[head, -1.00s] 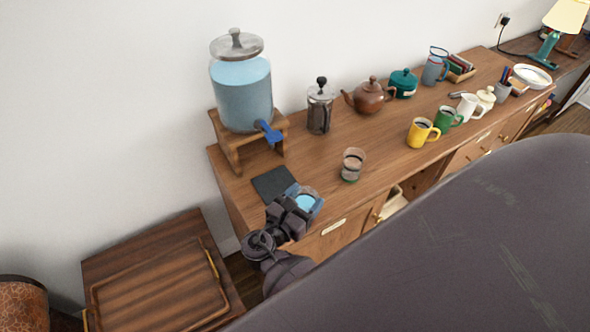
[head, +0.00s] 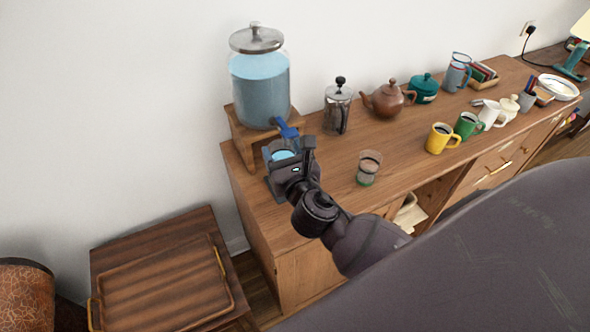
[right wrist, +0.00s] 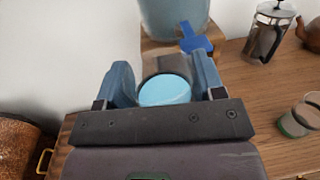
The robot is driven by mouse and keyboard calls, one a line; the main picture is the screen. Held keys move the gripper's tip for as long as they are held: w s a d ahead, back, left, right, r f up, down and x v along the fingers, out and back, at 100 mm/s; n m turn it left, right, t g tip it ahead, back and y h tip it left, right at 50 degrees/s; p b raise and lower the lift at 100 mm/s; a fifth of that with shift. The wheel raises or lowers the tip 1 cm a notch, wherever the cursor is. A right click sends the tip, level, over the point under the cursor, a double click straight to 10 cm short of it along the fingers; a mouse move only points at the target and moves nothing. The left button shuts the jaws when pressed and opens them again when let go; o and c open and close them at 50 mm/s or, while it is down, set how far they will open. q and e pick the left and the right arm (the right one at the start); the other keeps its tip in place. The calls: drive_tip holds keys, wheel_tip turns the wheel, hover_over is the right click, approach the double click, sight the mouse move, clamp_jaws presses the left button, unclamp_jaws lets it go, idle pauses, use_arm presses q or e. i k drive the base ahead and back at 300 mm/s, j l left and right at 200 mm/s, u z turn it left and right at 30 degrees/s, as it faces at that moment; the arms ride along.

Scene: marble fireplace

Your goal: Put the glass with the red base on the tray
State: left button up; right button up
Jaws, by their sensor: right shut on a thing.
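My right gripper (head: 284,160) is shut around a clear glass with light blue liquid (head: 285,155), in front of the water dispenser. The glass also shows between the two blue-grey fingers in the right wrist view (right wrist: 165,91). Its base is hidden, so I cannot tell its colour. The tray (head: 165,285) is wooden with gold handles and lies empty on a low dark wooden table at the lower left, well away from the gripper. A second glass (head: 368,168), with a green base, stands on the sideboard to the right. My left gripper is not in view.
The dispenser (head: 260,88) on its wooden stand, with a blue tap (head: 286,130), is close behind the gripper. A French press (head: 338,107), teapot (head: 386,100) and several mugs stand along the sideboard (head: 325,180). A patterned brown drum-shaped object (head: 25,295) is left of the tray.

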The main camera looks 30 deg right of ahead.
sight(194, 296)
drive_tip(key=k+l+u, duration=0.15)
drive_tip(key=l+u, duration=0.2)
drive_tip(key=k+l+u, duration=0.2)
drive_tip(key=l+u, duration=0.2)
drive_tip(key=k+l+u, duration=0.35)
drive_tip(key=i+l, duration=0.05)
drive_tip(key=l, duration=0.1)
